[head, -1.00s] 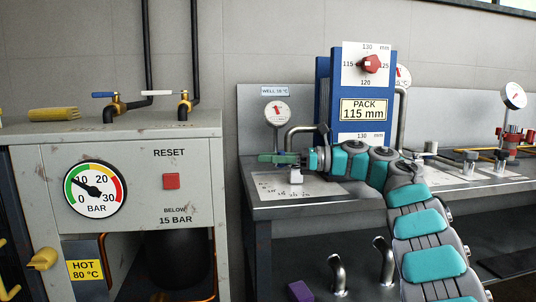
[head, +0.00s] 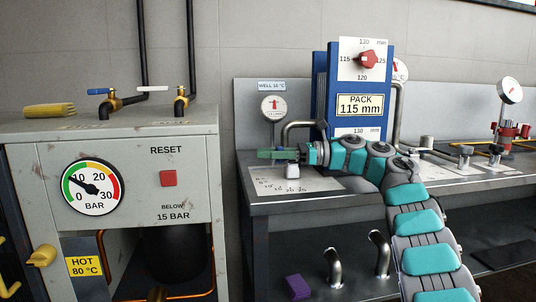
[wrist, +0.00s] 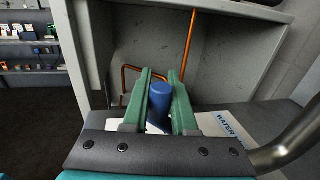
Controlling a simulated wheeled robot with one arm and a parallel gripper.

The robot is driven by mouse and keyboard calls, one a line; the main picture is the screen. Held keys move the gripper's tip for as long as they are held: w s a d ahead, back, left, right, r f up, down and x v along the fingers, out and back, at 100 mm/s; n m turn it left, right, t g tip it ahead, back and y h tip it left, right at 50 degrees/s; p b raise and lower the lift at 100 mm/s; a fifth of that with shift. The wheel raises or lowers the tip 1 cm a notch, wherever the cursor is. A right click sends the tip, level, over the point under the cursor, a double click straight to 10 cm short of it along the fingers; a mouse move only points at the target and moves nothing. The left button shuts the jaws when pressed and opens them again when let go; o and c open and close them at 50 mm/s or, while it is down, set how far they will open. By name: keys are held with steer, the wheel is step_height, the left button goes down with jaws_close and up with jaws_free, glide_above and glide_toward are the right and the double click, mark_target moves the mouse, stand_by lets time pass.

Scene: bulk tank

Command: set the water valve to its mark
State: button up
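My gripper (head: 272,154) has green fingers and reaches left over the front left of the bench, above a pale plate with numbers (head: 305,184). A small white block (head: 292,171) shows just below the gripper. In the wrist view, a blue upright cylinder (wrist: 160,106) stands between the two fingers of my gripper (wrist: 160,74), beside a WATER label (wrist: 229,127); it appears to be the water valve's knob. The fingers lie on both sides of it, but I cannot tell whether they press on it. Its pointer and mark are not readable.
A blue plate pack (head: 360,85) and a bent steel pipe (head: 297,127) stand close behind my gripper. A WELL gauge (head: 273,108) is behind it. Steel pipe ends (head: 378,254) stand below the bench. A grey cabinet (head: 128,180) is at left.

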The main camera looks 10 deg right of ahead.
steer(key=o, duration=0.4)
steer(key=shift+s+d, duration=0.25)
steer(key=shift+d, duration=1.05)
steer(key=shift+s+d, duration=0.2)
steer(key=shift+d, duration=1.05)
steer(key=shift+s+d, duration=0.25)
steer(key=shift+d, duration=1.05)
